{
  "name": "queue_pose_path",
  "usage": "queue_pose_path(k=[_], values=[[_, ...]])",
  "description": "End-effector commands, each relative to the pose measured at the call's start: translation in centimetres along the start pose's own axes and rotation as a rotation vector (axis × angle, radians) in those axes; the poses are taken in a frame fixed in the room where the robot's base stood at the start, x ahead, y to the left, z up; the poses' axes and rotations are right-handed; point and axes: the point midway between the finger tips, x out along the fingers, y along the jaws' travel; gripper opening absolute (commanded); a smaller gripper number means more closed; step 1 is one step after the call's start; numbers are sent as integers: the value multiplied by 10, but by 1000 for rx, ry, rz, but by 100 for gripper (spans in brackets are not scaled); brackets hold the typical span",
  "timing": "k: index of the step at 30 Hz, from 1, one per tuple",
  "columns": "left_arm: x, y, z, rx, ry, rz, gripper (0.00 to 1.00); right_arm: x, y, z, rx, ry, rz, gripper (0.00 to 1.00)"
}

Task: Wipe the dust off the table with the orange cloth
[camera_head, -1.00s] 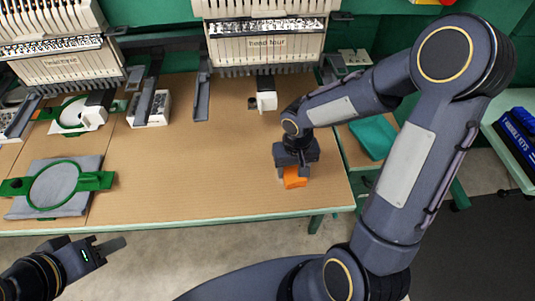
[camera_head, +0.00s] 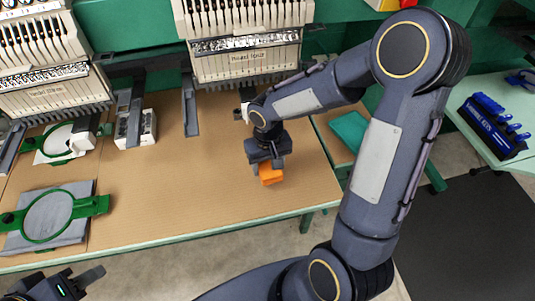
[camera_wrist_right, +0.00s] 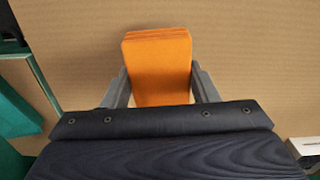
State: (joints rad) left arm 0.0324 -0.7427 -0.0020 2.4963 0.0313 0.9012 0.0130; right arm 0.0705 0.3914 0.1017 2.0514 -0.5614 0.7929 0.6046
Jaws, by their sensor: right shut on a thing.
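The orange cloth (camera_head: 271,174) is a small folded block, low over the right part of the tan table (camera_head: 190,195). My right gripper (camera_head: 268,165) is shut on it from above. In the right wrist view the cloth (camera_wrist_right: 158,68) sits between the two grey fingers of the right gripper (camera_wrist_right: 160,88). I cannot tell whether the cloth touches the table. I make out no clear dust on the tabletop. My left gripper (camera_head: 78,285) is at the lower left, in front of the table edge; its jaw opening is not clear.
Embroidery machine heads (camera_head: 245,40) stand along the back of the table. A green hoop on grey fabric (camera_head: 48,217) lies at the left. A teal folded cloth (camera_head: 349,131) lies right of the table. A side table with a blue tool rack (camera_head: 492,125) stands farther right. The table's middle is clear.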

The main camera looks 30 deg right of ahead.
Motion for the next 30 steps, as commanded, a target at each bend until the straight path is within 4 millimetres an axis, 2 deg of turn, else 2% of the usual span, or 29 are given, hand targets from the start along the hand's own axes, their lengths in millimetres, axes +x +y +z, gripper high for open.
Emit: queue_pose_path(k=[3, 10, 26, 30], values=[[-10, 5, -5, 0, 0, 0, 36, -15, 1, -2, 1, 1, 0, 33], [-19, 9, -9, 0, 0, 0, 36, -29, 1, -4, -1, 1, 0, 33], [-18, 8, -9, 0, 0, 0, 36, -29, 2, -5, -1, 0, 0, 33], [-18, 8, -9, 0, 0, 0, 36, -18, -5, -16, -36, -3, 0, 33]])
